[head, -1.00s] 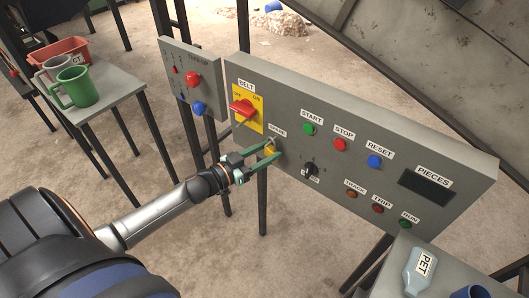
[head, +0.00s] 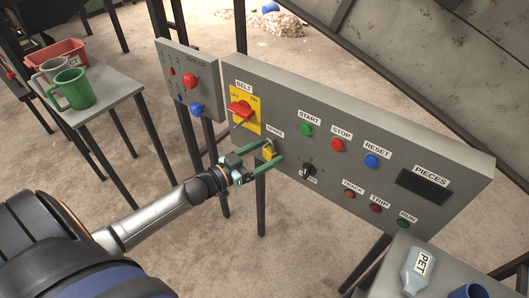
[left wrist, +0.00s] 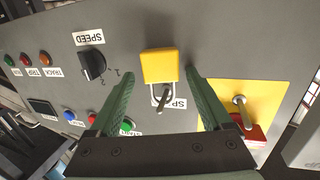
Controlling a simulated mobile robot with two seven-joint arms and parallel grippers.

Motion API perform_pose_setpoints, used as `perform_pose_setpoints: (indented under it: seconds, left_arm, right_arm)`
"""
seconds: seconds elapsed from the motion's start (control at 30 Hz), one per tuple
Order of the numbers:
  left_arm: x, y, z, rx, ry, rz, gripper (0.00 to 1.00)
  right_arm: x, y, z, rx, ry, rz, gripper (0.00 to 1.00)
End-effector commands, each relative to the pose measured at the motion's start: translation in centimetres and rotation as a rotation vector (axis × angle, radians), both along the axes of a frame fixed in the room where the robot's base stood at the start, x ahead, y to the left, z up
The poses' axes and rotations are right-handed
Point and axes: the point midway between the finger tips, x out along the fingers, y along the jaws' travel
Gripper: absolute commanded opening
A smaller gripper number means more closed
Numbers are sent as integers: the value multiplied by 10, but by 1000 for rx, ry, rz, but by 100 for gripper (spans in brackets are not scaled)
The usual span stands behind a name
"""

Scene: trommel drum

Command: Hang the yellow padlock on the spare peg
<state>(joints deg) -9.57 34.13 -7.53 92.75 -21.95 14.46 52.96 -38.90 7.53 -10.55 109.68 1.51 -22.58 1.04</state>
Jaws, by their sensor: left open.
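The yellow padlock (head: 268,153) hangs on the grey panel at the SPARE label, below and to the right of the red belt switch. In the left wrist view its yellow body (left wrist: 159,66) lies between my fingers, with a gap on both sides. Its shackle (left wrist: 154,95) appears to loop around the metal spare peg (left wrist: 163,100). My left gripper (head: 277,150) is open, with its green fingers either side of the padlock. The SPARE label is partly hidden in the left wrist view. My right gripper is not in view.
The red belt switch (head: 240,109) on its yellow plate has a metal peg (left wrist: 239,99). The black speed knob (head: 309,170) and several buttons are on the same panel.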

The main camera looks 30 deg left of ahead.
Motion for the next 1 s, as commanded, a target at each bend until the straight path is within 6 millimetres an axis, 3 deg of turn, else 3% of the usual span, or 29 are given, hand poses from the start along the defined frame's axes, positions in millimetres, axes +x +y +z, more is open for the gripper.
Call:
perform_pose_setpoints:
  seconds: [0.37,1.0]
  left_arm:
    - [-9,5,-1,2,4,4,87]
    - [-104,37,5,0,3,1,87]
  right_arm:
    - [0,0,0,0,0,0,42]
    - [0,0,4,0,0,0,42]
